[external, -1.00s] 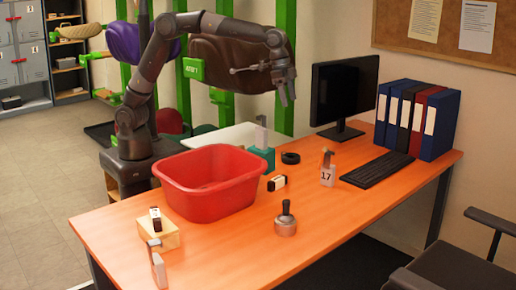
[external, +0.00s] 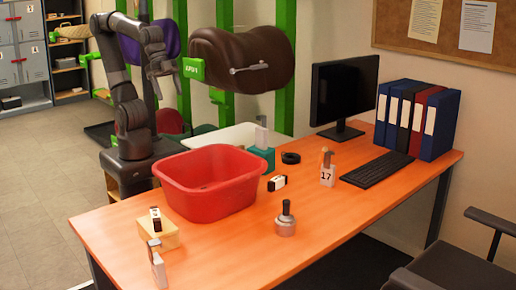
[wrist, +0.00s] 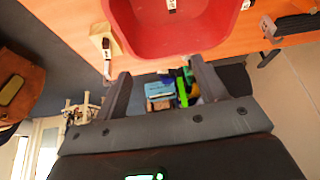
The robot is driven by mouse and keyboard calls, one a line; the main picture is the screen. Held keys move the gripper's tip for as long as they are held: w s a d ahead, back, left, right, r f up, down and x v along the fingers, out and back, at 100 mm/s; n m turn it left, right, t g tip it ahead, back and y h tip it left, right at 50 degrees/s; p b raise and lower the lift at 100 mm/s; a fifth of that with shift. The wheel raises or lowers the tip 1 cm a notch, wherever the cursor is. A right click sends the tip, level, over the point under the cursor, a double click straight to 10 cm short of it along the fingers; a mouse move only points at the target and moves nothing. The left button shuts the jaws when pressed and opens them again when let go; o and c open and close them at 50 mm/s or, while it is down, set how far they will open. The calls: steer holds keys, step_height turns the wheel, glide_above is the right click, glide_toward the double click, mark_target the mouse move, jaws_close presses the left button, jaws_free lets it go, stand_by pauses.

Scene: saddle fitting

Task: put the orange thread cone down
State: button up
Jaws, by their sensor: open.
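My gripper (external: 158,90) is raised behind the red tub, near my arm's base. In the wrist view my gripper (wrist: 159,72) has its two fingers wide apart, with nothing held between them. I cannot make out an orange thread cone for certain in either view. A small orange tip (external: 325,151) shows at the white block marked 17 on the desk; I cannot tell whether it is part of a cone. The inside of the red tub (external: 210,195) is only partly visible in the external view.
The orange desk (external: 345,225) carries a wooden block (external: 165,238), a round metal piece with a dark handle (external: 286,222), a keyboard (external: 377,169), a monitor (external: 343,92) and binders. A brown saddle (external: 240,58) hangs behind. The desk's front middle has free room.

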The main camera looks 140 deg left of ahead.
steer(key=s+d+f, duration=0.2)
steer(key=s+f, duration=0.1)
steer(key=s, duration=0.2)
steer(key=shift+d+f+m, duration=0.15)
steer(key=shift+f+m, duration=0.05)
steer(key=shift+m, duration=0.1)
stand_by(0.9)
